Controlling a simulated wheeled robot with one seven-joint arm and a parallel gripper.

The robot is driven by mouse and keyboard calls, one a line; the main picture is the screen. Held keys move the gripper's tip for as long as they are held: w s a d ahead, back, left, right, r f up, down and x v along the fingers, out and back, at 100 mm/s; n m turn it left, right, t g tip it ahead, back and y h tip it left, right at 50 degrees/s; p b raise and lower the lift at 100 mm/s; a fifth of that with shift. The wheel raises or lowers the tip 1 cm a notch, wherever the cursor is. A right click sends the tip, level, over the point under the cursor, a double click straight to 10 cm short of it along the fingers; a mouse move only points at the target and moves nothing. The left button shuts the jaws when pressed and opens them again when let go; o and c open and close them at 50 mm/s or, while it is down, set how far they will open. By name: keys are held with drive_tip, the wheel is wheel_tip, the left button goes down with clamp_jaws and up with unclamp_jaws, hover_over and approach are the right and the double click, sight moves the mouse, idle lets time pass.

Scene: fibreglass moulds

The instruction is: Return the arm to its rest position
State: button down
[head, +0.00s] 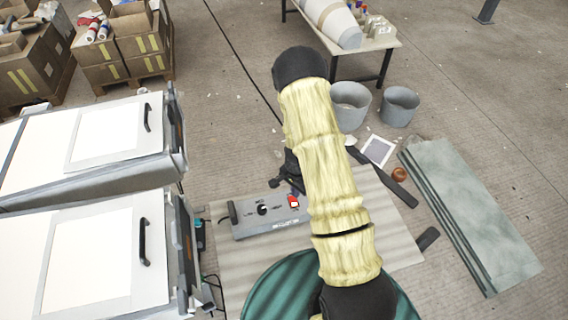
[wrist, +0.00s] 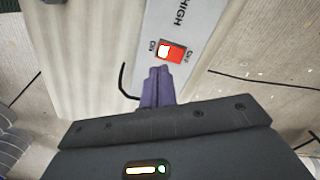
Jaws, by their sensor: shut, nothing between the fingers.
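My arm, in pale yellow ribbed sleeving (head: 325,165), reaches up and across the middle of the head view. My gripper (head: 293,184) is a small dark shape beside the arm, just above the grey control box (head: 258,223); part of it is hidden behind the arm. In the wrist view its purple fingers (wrist: 158,84) are together with nothing between them. Their tips are close to a red and white rocker switch (wrist: 170,51) on the box's panel. The red switch also shows in the head view (head: 293,202). I cannot tell whether the fingertips touch the panel.
The box stands on a light ribbed surface (head: 240,275). White cabinets with black handles (head: 146,242) are at left. Two grey buckets (head: 401,106), a bench (head: 385,42) and greenish slabs (head: 470,215) are beyond and right. Cartons (head: 125,50) stand at upper left. Open floor lies between.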

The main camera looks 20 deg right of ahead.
drive_tip(key=s+a+r+n+t, duration=0.1)
drive_tip(key=s+r+n, duration=0.3)
drive_tip(key=r, duration=0.5)
drive_tip(key=s+a+r+n, duration=0.1)
drive_tip(key=s+r+n, duration=0.3)
drive_tip(key=r, duration=0.6)
drive_tip(key=s+a+r+n+t, duration=0.1)
drive_tip(key=s+r+n, duration=0.3)
drive_tip(key=r, duration=0.6)
drive_tip(key=shift+s+a+r+t, duration=0.25)
drive_tip(key=shift+s+a+t, duration=0.05)
drive_tip(key=shift+s+a, duration=0.3)
